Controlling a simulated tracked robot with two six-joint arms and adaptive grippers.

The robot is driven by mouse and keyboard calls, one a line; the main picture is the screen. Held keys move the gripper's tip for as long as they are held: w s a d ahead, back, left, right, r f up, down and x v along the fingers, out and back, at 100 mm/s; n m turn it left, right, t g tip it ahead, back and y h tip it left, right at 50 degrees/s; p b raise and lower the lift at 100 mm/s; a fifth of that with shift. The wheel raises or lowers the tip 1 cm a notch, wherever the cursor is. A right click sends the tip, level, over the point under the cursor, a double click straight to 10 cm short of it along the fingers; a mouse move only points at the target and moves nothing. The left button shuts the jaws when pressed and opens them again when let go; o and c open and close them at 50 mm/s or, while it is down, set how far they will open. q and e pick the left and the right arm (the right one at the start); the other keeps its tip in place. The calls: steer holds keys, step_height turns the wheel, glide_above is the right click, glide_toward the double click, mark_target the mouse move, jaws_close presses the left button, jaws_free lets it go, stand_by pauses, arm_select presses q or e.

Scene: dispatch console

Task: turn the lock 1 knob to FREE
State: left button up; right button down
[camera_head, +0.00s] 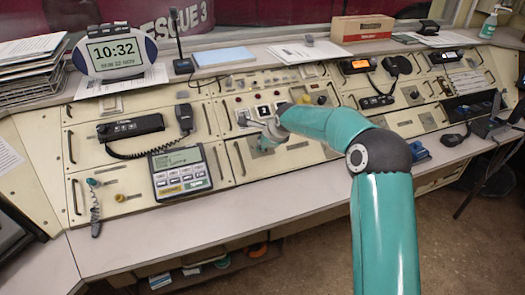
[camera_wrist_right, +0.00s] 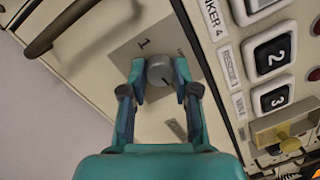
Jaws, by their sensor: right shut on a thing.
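The lock 1 knob (camera_wrist_right: 161,70) is a round grey knob on a square grey plate (camera_wrist_right: 126,53) marked "1", in the upper middle of the right wrist view. My right gripper (camera_wrist_right: 160,78) has one finger on each side of the knob and is shut on it. In the head view my right gripper (camera_head: 259,132) is at the middle of the console, and it hides the knob there. Which position the knob points to, and any FREE mark, I cannot make out. My left gripper is not in view.
A dark handle (camera_wrist_right: 60,28) is at upper left. A keypad unit (camera_head: 180,172) stands left of my gripper in the head view.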

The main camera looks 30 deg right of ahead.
steer(key=shift+f+m+b, duration=0.1)
steer(key=shift+m+b, duration=0.55)
steer(key=shift+m, duration=0.05)
steer(key=c, duration=0.9)
jaws_free()
steer(key=shift+o, duration=0.2)
steer(key=v, duration=1.2)
